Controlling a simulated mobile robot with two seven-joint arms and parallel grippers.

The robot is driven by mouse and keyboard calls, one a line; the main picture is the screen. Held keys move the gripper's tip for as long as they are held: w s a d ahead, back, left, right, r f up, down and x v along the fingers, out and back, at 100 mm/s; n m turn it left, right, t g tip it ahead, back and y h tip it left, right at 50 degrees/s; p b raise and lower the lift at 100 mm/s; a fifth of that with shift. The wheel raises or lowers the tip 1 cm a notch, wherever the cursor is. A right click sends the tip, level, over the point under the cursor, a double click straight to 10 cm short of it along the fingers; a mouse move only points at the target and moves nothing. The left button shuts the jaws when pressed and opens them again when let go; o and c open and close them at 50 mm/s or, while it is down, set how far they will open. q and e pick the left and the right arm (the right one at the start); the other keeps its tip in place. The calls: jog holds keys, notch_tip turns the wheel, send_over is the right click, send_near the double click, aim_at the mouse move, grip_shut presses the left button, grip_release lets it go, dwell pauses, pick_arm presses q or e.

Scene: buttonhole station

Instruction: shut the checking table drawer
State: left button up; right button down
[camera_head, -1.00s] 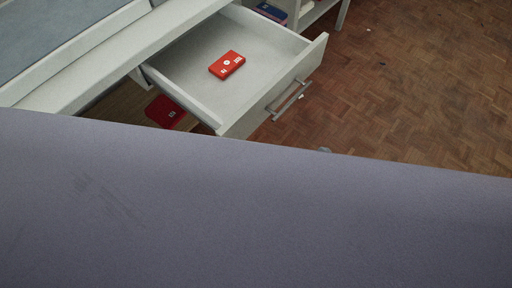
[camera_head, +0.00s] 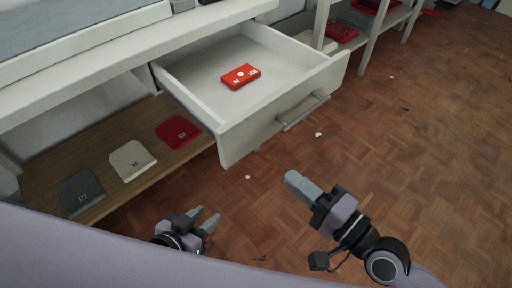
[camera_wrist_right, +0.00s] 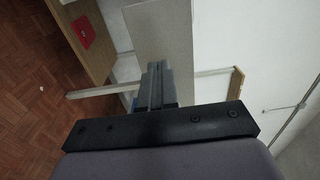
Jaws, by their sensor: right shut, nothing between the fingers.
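The checking table drawer (camera_head: 235,142) is pulled well out from under the white table top (camera_head: 120,62). A red box (camera_head: 241,76) lies inside it. Its bar handle (camera_head: 303,111) is on the front panel. My right gripper (camera_head: 291,178) is shut and empty, in front of and below the handle and apart from it. In the right wrist view its fingers (camera_wrist_right: 155,77) are together before a pale panel that I cannot identify surely. My left gripper (camera_head: 206,219) is low at the bottom, its two fingers apart, away from the drawer.
A wooden lower shelf (camera_head: 103,190) holds grey, cream and red flat items. A rack (camera_head: 367,45) with red things stands behind the drawer at right. The parquet floor (camera_head: 430,170) at right is clear except for small scraps.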

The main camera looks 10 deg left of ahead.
send_near(246, 140)
jog(key=x, duration=0.5)
jog(key=shift+w+a+r, duration=0.1)
jog(key=shift+a, duration=0.1)
pick_arm(q)
jog(key=shift+s+f, duration=0.2)
jog(key=shift+f, duration=0.1)
pick_arm(e)
jog(key=shift+w+a, duration=0.4)
jog(key=shift+a, duration=0.15)
